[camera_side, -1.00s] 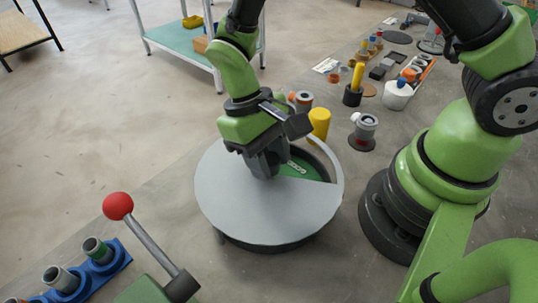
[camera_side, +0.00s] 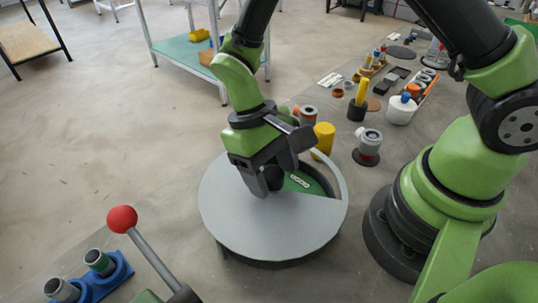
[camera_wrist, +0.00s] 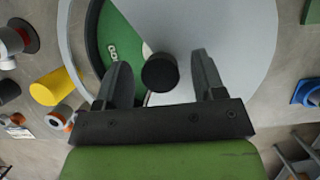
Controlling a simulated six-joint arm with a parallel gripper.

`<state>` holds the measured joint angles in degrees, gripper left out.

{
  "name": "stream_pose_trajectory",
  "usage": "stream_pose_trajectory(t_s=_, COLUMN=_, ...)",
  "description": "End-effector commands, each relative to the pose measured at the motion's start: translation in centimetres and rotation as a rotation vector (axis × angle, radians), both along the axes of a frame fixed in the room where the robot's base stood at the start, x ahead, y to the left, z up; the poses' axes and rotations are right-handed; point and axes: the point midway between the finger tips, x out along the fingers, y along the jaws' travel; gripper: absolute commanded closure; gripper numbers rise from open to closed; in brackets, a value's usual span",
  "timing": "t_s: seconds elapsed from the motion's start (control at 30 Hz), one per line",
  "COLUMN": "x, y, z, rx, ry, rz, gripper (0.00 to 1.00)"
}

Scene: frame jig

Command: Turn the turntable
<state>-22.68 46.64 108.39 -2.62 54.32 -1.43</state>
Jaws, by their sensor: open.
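The turntable is a round unit with a flat grey top (camera_side: 262,225) in the middle of the side view. A wedge-shaped opening at its back right shows a green floor (camera_side: 306,182) with pale lettering. In the wrist view, the grey top (camera_wrist: 232,35) fills the right and the green floor (camera_wrist: 115,32) shows at left. A black round knob (camera_wrist: 160,72) stands near the opening's edge. My gripper (camera_side: 262,182) is low over the turntable, open, with one finger on each side of the knob. In the wrist view, gaps show between the knob and both fingers.
A yellow cylinder (camera_side: 323,139) and a grey fitting (camera_side: 369,144) stand close behind the turntable. A lever with a red ball (camera_side: 122,219) rises at front left, beside a blue holder (camera_side: 112,277) with grey cylinders. More parts line the bench at back right.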

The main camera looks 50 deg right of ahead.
Motion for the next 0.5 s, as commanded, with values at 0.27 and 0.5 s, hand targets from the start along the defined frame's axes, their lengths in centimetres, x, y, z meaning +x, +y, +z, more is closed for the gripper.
stream_pose_trajectory(t_s=0.27, x=2.0, y=0.0, z=4.5, rx=0.002, ry=-0.008, rz=-0.002, gripper=0.37)
stream_pose_trajectory(t_s=0.5, x=3.3, y=0.0, z=7.9, rx=0.001, ry=-0.005, rz=0.000, gripper=0.37)
